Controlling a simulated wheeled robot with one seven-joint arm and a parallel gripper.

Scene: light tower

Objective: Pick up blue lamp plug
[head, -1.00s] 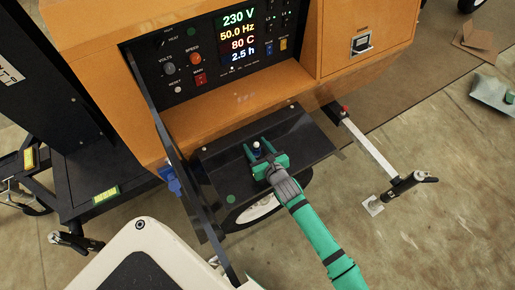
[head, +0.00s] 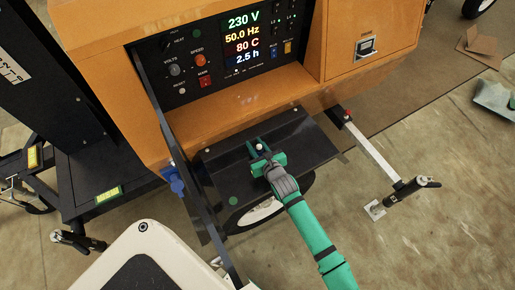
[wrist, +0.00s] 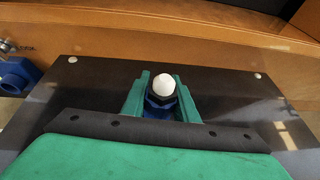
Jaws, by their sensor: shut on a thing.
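The blue lamp plug (wrist: 158,107) is between the two green fingers of my gripper (wrist: 161,95) in the wrist view. It has a white rounded tip, a dark collar and a blue body; its lower part is hidden behind my gripper. In the head view my gripper (head: 260,152) is over the black shelf (head: 225,165) below the control panel, and the plug's white tip shows between the fingers. My gripper is shut on the plug. I cannot tell whether the plug still touches the shelf.
The orange cabinet (head: 365,70) with its lit control panel (head: 205,65) stands behind the shelf. A dark strut (head: 185,170) runs along the shelf's left side, near a blue socket (head: 173,178). An outrigger leg (head: 375,153) extends at the right.

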